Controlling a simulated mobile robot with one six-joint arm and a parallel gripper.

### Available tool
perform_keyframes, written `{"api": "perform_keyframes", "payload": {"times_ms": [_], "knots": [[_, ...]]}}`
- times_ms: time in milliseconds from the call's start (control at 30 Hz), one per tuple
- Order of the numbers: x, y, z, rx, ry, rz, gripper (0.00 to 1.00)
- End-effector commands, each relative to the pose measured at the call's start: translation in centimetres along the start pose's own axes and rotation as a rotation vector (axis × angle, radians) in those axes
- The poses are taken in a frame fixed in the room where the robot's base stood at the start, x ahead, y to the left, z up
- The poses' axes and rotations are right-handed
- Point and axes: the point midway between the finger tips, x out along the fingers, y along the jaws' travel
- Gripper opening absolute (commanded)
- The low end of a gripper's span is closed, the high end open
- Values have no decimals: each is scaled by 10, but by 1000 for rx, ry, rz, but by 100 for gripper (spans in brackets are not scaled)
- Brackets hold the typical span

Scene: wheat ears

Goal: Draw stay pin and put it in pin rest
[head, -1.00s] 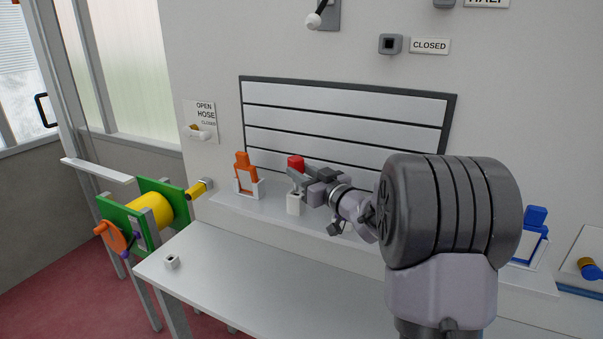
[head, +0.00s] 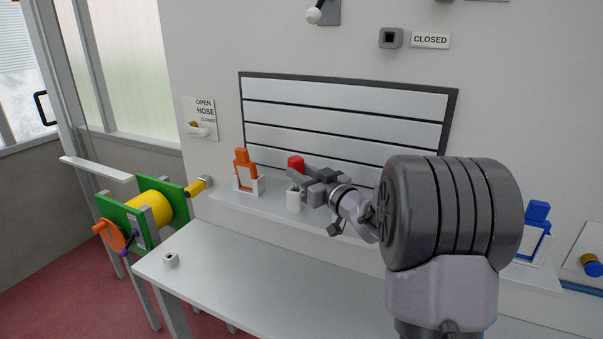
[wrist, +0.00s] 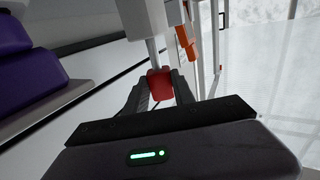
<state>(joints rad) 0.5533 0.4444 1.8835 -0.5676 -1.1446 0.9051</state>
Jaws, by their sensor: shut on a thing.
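My gripper (head: 297,174) is shut on a red-topped piece (head: 295,163) above the ledge under the shutter. The wrist view also shows the red piece (wrist: 160,84) between the two fingers, and a pale cylinder lies just beyond it. A white upright cylinder (head: 295,201) stands directly below the fingers; I cannot tell whether the red piece is still inside it. I cannot tell whether this piece is the stay pin. A small pale block with a dark hole (head: 171,260) sits on the table's left end and may be the pin rest. A purple part shows on the reel (head: 133,247).
The ledge (head: 262,220) holds an orange item in a white stand (head: 246,172) to the left and a blue one (head: 536,222) to the right. The green-sided reel (head: 150,215) stands left of the table (head: 215,262), whose top is mostly clear.

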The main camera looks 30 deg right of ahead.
Motion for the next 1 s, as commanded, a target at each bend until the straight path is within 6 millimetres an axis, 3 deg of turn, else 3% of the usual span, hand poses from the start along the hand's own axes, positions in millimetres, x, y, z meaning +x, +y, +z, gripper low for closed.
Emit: {"api": "perform_keyframes", "payload": {"times_ms": [1000], "knots": [[0,0,26,0,0,0,0]]}}
